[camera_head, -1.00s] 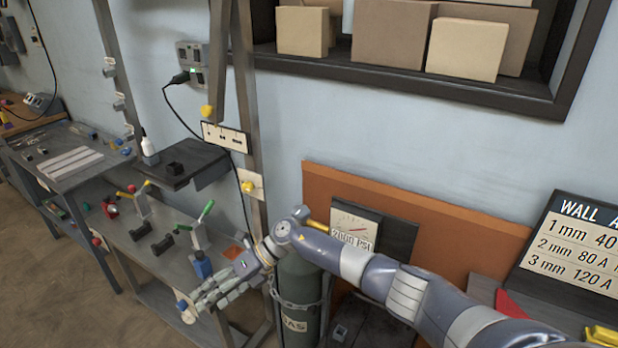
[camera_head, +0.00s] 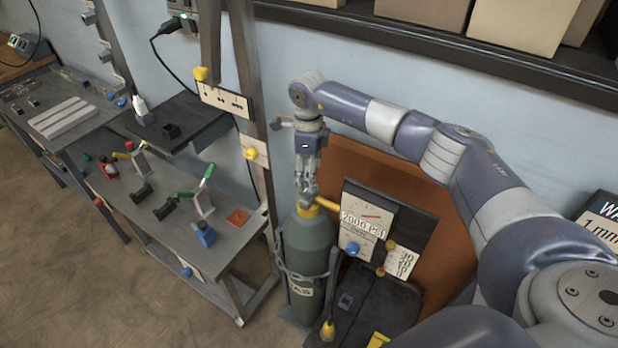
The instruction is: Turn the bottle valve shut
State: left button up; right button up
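The gas bottle (camera_head: 308,252) is a dark green cylinder standing upright, chained in a stand at the centre of the head view. Its yellow neck (camera_head: 306,209) shows at the top. My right gripper (camera_head: 307,198) points down at the bottle's top, and its fingers cover the valve. Whether the fingers grip the valve or only touch it cannot be told. A gauge board (camera_head: 366,217) reading 2000 PSI stands just right of the bottle. My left gripper is not in view.
A metal workbench (camera_head: 128,212) with clamps and small parts stands to the left. A grey frame post (camera_head: 252,100) rises between it and the bottle. An orange-brown panel (camera_head: 350,160) is behind the bottle. A shelf with boxes (camera_head: 512,28) hangs above. Floor at lower left is clear.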

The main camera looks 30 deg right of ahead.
notch_tip(320, 180, down, 4)
jog(key=shift+w+f+p, duration=0.1)
jog(key=shift+f+p, duration=0.05)
jog(key=shift+p, duration=0.3)
jog(key=shift+f, duration=0.15)
jog(key=shift+d, duration=0.1)
jog(key=shift+c, duration=0.4)
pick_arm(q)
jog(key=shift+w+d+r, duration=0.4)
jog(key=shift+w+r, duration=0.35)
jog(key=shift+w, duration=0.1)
pick_arm(e)
jog(key=c, duration=1)
